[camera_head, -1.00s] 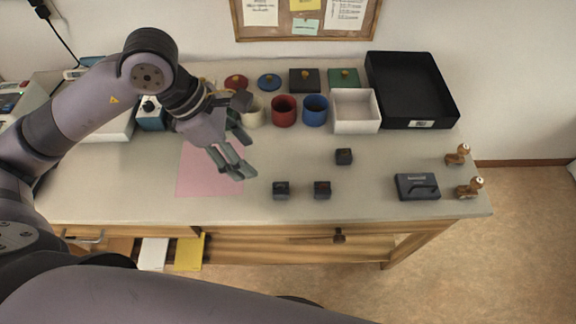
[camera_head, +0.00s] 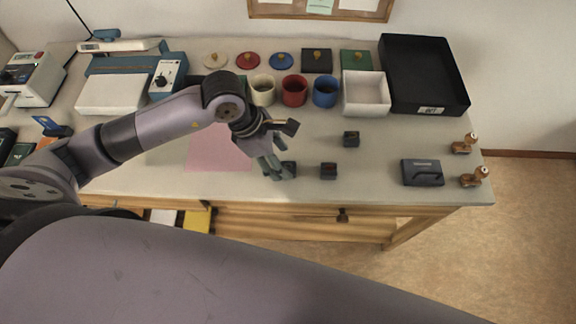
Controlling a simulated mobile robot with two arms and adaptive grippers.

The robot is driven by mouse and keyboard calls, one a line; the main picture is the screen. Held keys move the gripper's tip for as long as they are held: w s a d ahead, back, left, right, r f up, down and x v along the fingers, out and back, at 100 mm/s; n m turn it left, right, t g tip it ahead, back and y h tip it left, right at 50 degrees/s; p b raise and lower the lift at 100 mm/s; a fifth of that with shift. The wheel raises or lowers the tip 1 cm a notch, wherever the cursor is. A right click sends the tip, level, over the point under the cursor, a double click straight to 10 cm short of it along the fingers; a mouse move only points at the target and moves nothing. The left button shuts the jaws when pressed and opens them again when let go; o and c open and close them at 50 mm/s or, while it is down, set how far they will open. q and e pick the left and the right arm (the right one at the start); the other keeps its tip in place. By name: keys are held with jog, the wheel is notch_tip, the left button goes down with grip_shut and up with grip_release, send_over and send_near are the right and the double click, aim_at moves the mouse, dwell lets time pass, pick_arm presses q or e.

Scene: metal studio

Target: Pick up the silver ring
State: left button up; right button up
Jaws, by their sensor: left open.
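My left gripper (camera_head: 276,173) is open, fingers pointing down, right at the leftmost small box. I cannot tell whether it touches the box. My right gripper is not in view.
Behind stand a cream cup (camera_head: 262,90), a red cup (camera_head: 294,91), a blue cup (camera_head: 325,92), a white box (camera_head: 366,108) and a black tray (camera_head: 443,109). A pink sheet (camera_head: 215,154) lies left of the gripper.

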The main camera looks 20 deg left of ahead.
aim_at(288, 164)
pick_arm(q)
jog(key=p+x, duration=0.1)
jog(key=x, duration=0.2)
jog(key=shift+w+d+f, duration=0.2)
jog(key=shift+d+f, duration=0.15)
jog(key=shift+f, duration=0.2)
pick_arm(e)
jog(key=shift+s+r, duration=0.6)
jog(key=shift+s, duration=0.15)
pick_arm(q)
jog(key=shift+c, duration=0.2)
jog(key=c, duration=1)
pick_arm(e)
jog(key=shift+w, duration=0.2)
pick_arm(q)
jog(key=shift+r, duration=0.15)
